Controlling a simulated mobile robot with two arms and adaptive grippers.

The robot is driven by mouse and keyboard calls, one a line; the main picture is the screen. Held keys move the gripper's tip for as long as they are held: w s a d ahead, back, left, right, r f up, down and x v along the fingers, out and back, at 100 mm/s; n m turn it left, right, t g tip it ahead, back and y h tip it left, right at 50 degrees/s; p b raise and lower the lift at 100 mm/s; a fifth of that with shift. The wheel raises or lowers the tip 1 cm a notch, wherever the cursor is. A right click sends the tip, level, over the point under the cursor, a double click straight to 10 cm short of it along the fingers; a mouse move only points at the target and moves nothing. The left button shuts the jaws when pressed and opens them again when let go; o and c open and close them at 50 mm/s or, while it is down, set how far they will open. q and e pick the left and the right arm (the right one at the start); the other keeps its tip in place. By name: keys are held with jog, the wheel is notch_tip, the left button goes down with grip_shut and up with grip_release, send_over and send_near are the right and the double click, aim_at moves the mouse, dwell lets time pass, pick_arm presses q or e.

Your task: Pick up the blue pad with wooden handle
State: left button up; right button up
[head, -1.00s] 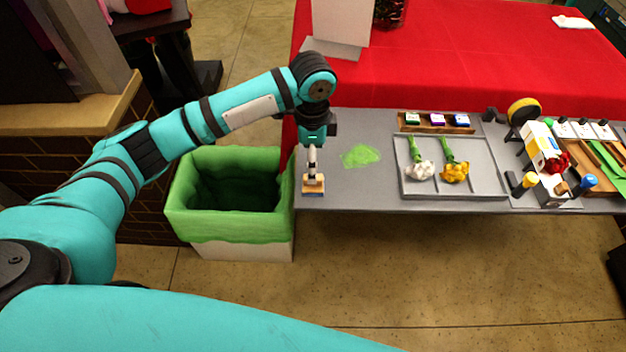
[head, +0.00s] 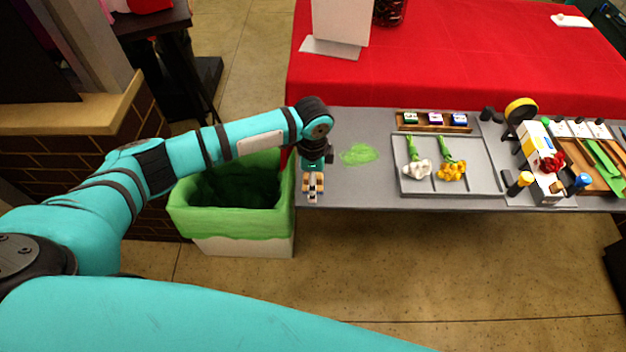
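My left gripper (head: 312,190) is at the left front corner of the grey table, low over the pad with wooden handle. Small tan wooden parts of the pad (head: 318,182) show beside the pale fingers. Its blue underside does not show now, hidden by the gripper or the angle. The fingers overlap the pad in this view. I cannot tell whether they are closed on it or whether it is off the table. My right gripper is not in view.
A green-lined bin (head: 232,226) stands just left of the table. A green spill (head: 359,154) lies right of the gripper. Further right are a grey tray (head: 490,168) with white and yellow flowers, a wooden rack (head: 402,124), and clutter at the far right.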

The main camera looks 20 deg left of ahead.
pick_arm(q)
jog(key=c, duration=1.4)
jog(key=shift+o, duration=0.2)
jog(key=shift+r, duration=0.1)
jog(key=shift+r, duration=0.45)
notch_tip(320, 180, up, 2)
jog(key=shift+r+b, duration=0.25)
jog(key=shift+b, duration=0.45)
jog(key=s+r+b, duration=0.1)
jog(key=s+b, duration=0.1)
jog(key=s, duration=1.4)
jog(key=shift+a+r, duration=0.25)
jog(key=shift+a, duration=0.05)
